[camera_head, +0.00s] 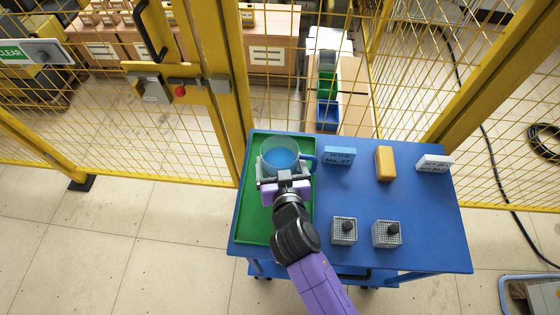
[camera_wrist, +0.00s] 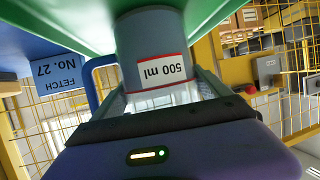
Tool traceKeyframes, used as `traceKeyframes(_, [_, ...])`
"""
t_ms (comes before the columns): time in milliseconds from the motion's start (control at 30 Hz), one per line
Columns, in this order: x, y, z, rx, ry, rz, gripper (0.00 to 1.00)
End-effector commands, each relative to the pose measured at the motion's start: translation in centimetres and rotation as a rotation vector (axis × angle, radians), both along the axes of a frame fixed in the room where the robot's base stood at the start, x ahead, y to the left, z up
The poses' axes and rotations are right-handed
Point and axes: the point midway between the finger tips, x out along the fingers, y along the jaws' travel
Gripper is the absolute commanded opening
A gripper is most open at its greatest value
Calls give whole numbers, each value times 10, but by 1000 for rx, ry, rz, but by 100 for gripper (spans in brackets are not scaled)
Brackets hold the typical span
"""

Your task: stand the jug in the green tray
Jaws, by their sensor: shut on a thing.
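The jug (camera_head: 280,154) is a round grey-blue vessel with blue inside and a blue handle on its right side. It is upright at the far end of the green tray (camera_head: 258,222), within the rim as seen from above. In the wrist view the jug (camera_wrist: 150,38) shows a "500 ml" label, and its lower part is close to the green tray (camera_wrist: 205,14). Whether it touches the tray floor I cannot tell. My gripper (camera_head: 283,178) is shut on the jug from the near side; its fingers also flank the jug in the wrist view (camera_wrist: 165,88).
The tray lies on the left of a blue table (camera_head: 420,215). To its right are a blue labelled block (camera_head: 340,155), a yellow block (camera_head: 385,163), a white labelled block (camera_head: 434,163) and two grey mesh cubes (camera_head: 344,231) (camera_head: 387,234). A yellow mesh fence (camera_head: 130,150) stands behind.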

Motion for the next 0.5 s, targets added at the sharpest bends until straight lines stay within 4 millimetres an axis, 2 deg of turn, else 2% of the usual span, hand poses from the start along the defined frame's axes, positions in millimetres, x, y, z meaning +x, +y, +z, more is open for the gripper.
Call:
traceKeyframes(267, [1, 0, -1, 1, -5, 0, 14])
traceKeyframes(300, [0, 0, -3, 0, 0, 0, 89])
traceKeyframes(367, [0, 0, -2, 0, 0, 0, 100])
traceKeyframes(500, [0, 0, -2, 0, 0, -1, 100])
